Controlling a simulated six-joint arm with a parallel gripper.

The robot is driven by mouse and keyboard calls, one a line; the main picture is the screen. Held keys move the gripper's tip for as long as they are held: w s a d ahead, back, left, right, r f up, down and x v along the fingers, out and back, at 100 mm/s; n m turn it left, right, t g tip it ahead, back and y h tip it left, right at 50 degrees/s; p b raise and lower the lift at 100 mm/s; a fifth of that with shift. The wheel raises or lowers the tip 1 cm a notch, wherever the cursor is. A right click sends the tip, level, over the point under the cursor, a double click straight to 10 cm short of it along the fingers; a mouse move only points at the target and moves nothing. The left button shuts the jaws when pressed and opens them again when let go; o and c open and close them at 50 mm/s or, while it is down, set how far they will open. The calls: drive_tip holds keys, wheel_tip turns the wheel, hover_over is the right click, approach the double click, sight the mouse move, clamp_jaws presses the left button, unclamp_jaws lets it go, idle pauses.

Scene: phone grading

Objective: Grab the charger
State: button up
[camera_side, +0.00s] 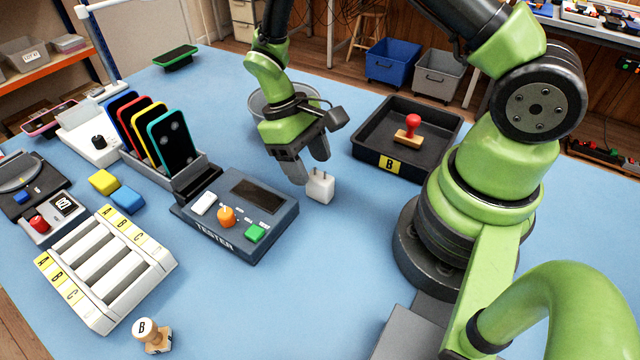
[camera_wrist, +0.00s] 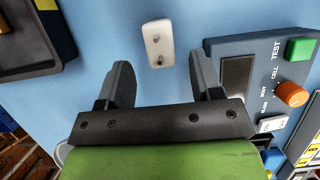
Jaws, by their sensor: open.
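The charger (camera_side: 320,187) is a small white block with two prongs on top. It stands on the blue table, just right of the tester (camera_side: 245,212). My gripper (camera_side: 308,168) is open and empty, right by the charger, with its fingers pointing down. In the wrist view the charger (camera_wrist: 158,43) lies ahead of the two open fingertips (camera_wrist: 160,75), roughly centred between them, with clear table between it and the fingers. In the side view I cannot tell whether a finger touches it.
The tester has an orange knob (camera_side: 227,216) and a green button (camera_side: 255,233). A black tray marked B (camera_side: 361,153) holds a red-handled stamp (camera_side: 413,128). Several phones (camera_side: 174,142) stand in a rack left of my gripper. Behind my gripper is a round grey bowl (camera_side: 258,103).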

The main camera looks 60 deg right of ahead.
sight(313, 173)
drive_tip(key=x, duration=0.4)
drive_tip(key=shift+s+a+f, duration=0.1)
drive_tip(key=shift+s+f, duration=0.1)
drive_tip(key=shift+f, duration=0.05)
drive_tip(key=shift+c, duration=0.4)
drive_tip(key=c, duration=0.9)
drive_tip(key=shift+r, duration=0.1)
